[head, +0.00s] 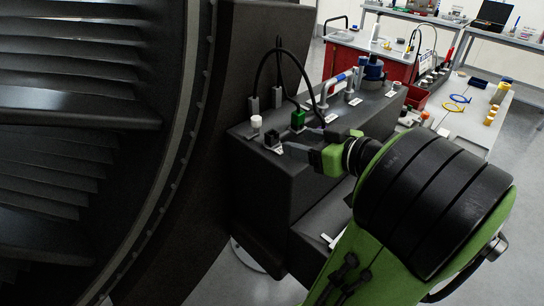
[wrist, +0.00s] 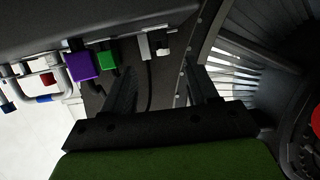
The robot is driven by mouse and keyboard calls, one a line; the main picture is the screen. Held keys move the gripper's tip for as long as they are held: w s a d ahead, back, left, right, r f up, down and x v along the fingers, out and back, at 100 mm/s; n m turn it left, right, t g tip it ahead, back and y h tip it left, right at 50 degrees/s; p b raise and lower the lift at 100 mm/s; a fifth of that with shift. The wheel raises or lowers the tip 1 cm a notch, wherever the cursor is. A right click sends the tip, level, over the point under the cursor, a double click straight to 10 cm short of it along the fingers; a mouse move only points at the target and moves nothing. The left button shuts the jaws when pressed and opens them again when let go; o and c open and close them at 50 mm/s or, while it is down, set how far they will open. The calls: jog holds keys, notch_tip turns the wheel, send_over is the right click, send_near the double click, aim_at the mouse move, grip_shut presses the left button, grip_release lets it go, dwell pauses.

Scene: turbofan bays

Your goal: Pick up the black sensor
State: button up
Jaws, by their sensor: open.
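A small black block (head: 272,138), which looks like the black sensor, stands on top of the dark housing (head: 290,190) in the head view, beside a white label. My gripper (head: 297,139) is open just to its right, with both fingers pointing toward it; they appear apart from it. In the wrist view, the open fingers (wrist: 160,68) are spread with nothing clearly held between them. The black sensor cannot be told apart from the dark surface there.
A green connector (head: 298,118) stands close behind my fingers, and a white-capped part (head: 256,121) to the left. Black cables (head: 280,60) arch above the housing. A purple block (wrist: 79,65) is left of the fingers. The engine's bladed opening (head: 70,130) fills the left.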

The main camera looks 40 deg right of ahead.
aim_at(270, 134)
jog(key=x, duration=1.1)
jog(key=shift+s, duration=0.15)
jog(key=shift+c, duration=0.9)
jog(key=c, duration=0.9)
notch_tip(270, 134, up, 18)
jog(key=p, duration=0.5)
